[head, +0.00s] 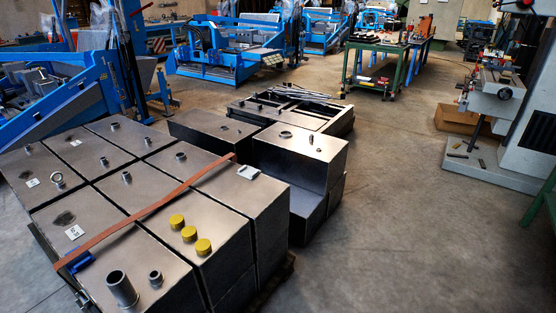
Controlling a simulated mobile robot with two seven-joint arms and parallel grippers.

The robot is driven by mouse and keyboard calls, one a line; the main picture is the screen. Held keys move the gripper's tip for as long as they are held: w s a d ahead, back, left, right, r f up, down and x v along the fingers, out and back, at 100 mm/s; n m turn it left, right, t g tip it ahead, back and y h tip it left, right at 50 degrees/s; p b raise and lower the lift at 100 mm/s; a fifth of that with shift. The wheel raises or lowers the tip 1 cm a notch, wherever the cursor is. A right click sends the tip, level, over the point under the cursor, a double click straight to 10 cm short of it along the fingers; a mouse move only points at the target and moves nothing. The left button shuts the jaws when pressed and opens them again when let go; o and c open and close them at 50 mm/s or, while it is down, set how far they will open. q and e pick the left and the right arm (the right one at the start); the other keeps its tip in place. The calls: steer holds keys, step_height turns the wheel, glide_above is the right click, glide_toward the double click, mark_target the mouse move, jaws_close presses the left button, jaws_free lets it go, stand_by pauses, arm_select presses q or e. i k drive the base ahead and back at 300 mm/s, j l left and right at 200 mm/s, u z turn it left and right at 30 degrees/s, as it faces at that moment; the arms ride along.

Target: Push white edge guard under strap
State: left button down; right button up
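An orange-brown strap (150,209) runs diagonally across the tops of the dark metal boxes, from the lower left edge to the upper right edge. A small white edge guard (248,172) lies at the right top edge of the boxes. It is beside the strap, a little to its right, and looks apart from it. A blue piece (80,263) sits at the strap's lower left end, at the opposite edge. I cannot tell whether the strap passes over it. Neither of my grippers is in view.
Yellow caps (189,234), an open pipe stub (122,288) and a lifting eye (57,179) stand up from the boxes. A stepped metal block (308,160) stands to the right of the stack. The concrete floor (420,230) at the right is clear.

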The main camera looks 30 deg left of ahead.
mark_target(249, 173)
steer(key=i+l+u, duration=0.2)
steer(key=i, duration=0.4)
steer(key=i+u, duration=0.15)
steer(key=i, duration=0.5)
steer(key=i+l+u, duration=0.15)
steer(key=i+u, duration=0.25)
steer(key=i+l+u, duration=0.25)
steer(key=u, duration=0.15)
steer(key=i+l+u, duration=0.25)
steer(key=u, duration=0.15)
steer(key=i+l+u, duration=0.2)
steer(key=l+u, duration=0.2)
steer(key=l, duration=0.15)
steer(key=i+l+u, duration=0.2)
steer(key=l+u, duration=0.2)
steer(key=l, duration=0.25)
